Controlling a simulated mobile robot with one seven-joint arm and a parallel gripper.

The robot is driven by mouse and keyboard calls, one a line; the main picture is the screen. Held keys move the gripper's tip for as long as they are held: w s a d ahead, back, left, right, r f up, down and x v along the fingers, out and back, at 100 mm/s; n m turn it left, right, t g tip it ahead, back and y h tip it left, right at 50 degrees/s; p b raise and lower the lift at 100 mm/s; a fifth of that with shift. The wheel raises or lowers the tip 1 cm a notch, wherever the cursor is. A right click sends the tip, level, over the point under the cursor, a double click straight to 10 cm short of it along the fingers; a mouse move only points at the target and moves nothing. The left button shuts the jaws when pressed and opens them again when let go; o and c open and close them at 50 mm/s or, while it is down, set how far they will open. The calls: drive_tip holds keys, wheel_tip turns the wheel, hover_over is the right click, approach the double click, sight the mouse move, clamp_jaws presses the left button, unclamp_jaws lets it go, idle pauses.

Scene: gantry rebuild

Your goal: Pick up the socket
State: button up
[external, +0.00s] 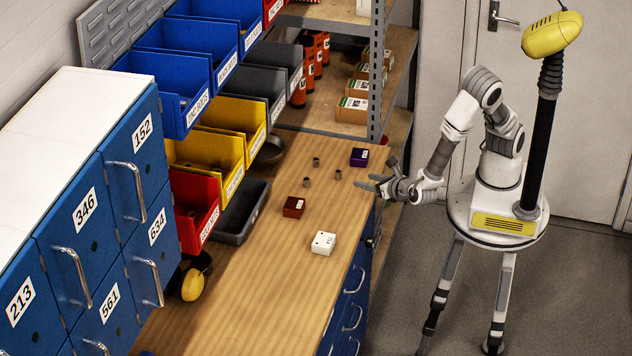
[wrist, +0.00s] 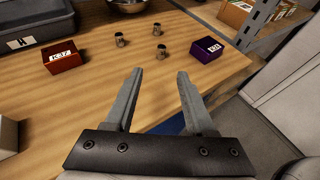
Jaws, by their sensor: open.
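Three small grey metal sockets stand apart on the wooden workbench. In the external view one socket (external: 316,162) is farthest back, another socket (external: 307,182) is at the left, and a third socket (external: 338,174) is nearest my gripper. In the wrist view they show as a left socket (wrist: 120,39), a back socket (wrist: 157,29) and a near socket (wrist: 161,51). My gripper (external: 366,183) is over the bench's right edge, open and empty. Its two fingers (wrist: 160,74) point toward the sockets, which lie beyond the fingertips.
A purple box (external: 359,157) and a dark red box (external: 293,207) flank the sockets. A white box (external: 323,243) sits nearer on the bench (external: 255,290). A dark grey tray (external: 243,211) and coloured bins line the left side. A metal shelf post (external: 376,70) stands behind.

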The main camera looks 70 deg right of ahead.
approach(337, 171)
drive_tip(key=x, duration=0.3)
drive_tip(key=shift+a+f+b, duration=0.1)
drive_tip(key=shift+f+b, duration=0.2)
drive_tip(key=shift+b, duration=0.05)
drive_tip(key=shift+r+x, duration=0.15)
drive_tip(key=shift+x, duration=1.4)
drive_tip(key=shift+r+x, duration=0.2)
drive_tip(key=shift+x, duration=1.3)
drive_tip(key=shift+c, duration=0.3)
clamp_jaws()
